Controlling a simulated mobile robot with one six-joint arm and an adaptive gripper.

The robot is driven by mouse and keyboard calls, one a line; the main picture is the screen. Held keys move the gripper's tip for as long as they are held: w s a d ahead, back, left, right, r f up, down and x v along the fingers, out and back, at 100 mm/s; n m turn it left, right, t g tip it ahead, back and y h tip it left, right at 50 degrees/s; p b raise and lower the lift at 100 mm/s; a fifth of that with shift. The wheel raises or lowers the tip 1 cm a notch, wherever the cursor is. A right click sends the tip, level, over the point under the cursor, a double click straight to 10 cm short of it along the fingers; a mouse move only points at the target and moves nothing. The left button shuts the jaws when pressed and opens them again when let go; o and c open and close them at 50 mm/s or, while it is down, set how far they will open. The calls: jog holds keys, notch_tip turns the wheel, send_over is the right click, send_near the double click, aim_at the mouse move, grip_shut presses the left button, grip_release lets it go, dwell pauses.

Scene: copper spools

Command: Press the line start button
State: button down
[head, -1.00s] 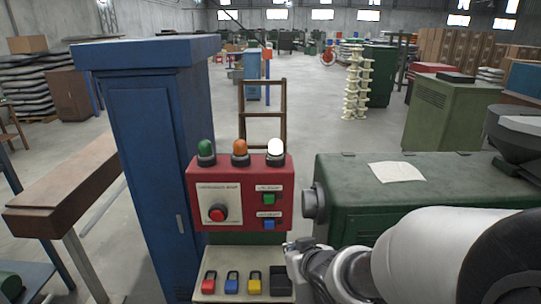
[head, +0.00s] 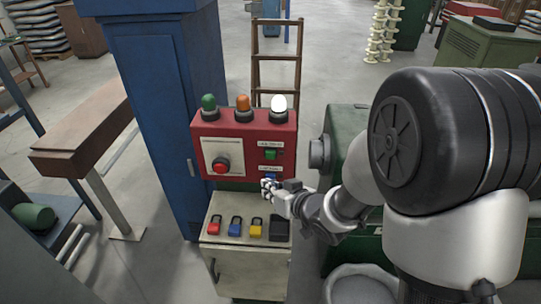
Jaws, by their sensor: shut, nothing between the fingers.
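A red control box (head: 285,128) stands on the pale cabinet. On its right side are a green button (head: 270,154) and, below it, a blue button (head: 271,177), each under a small label too blurred to read for certain. A red mushroom button (head: 221,165) sits on a pale plate at the left. My gripper (head: 267,186) is shut and empty. It is at the box's lower right, just below the green button and partly covering the blue one; I cannot tell whether it touches.
Red, blue and yellow padlocks (head: 235,225) and a dark holder (head: 279,229) sit on the pale cabinet (head: 250,271). Green, orange and lit white lamps (head: 279,103) top the box. A blue cabinet (head: 150,110) stands left, a green machine (head: 345,125) right.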

jog(key=w+p, duration=0.2)
jog(key=w, duration=0.6)
jog(key=shift+d, duration=0.2)
jog(key=shift+w, duration=0.2)
dwell(1.1)
jog(key=shift+w, duration=0.3)
jog(key=shift+w+p, duration=0.4)
jog(key=shift+w, duration=0.05)
dwell(0.7)
jog(key=shift+s, duration=0.15)
jog(key=shift+s+b, duration=0.3)
jog(key=shift+s, duration=0.45)
jog(key=s+b, duration=0.1)
jog(key=s, duration=0.4)
jog(key=shift+a, duration=0.1)
